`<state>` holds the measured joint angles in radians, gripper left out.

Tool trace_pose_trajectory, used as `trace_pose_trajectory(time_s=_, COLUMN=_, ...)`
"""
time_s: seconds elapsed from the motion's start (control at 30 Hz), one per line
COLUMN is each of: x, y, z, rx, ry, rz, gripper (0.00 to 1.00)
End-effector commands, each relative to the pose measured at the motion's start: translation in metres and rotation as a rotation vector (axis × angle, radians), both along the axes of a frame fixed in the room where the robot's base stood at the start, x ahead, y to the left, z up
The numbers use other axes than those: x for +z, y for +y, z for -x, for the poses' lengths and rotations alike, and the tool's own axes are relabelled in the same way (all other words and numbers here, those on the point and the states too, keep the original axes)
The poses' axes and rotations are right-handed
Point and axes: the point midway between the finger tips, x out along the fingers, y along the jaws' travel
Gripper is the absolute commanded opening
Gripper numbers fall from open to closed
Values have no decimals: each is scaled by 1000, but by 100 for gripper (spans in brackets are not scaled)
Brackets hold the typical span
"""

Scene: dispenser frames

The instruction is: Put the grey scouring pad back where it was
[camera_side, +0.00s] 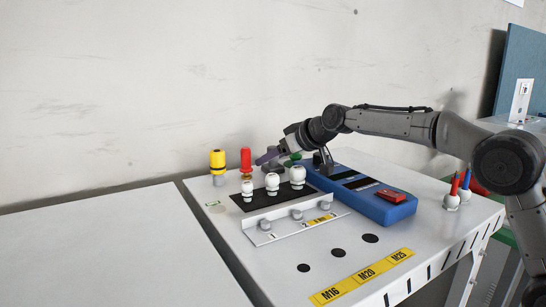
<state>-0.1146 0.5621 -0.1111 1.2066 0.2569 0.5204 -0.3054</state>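I cannot make out a grey scouring pad with certainty in this view. My gripper (283,152) is low over the back of the white worktop (350,255), behind the white-capped pegs (272,182) and near the blue block (362,194). A slim purple-grey piece (267,157) juts from its left end; I cannot tell whether it is a finger or something held. A small green thing (293,156) shows just under the gripper, and a grey shape partly hidden lies near it. The finger opening is too small and covered to read.
A yellow-topped fitting (217,160) and a red-topped one (246,160) stand at the back left. A metal bracket (290,220) is in front of the pegs. Red and blue-tipped fittings (458,190) stand right. The adjoining left surface (110,250) is bare.

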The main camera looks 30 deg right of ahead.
Motion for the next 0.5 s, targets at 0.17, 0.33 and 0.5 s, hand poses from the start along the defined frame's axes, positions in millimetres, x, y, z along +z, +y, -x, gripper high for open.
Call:
trace_pose_trajectory(time_s=0.17, x=0, y=0, z=0, rx=0, ry=0, rz=0, gripper=66)
trace_pose_trajectory(time_s=0.33, x=9, y=-2, z=6, rx=0, ry=-3, rz=1, gripper=66)
trace_pose_trajectory(time_s=0.5, x=25, y=-8, z=30, rx=-1, ry=-3, rz=0, gripper=66)
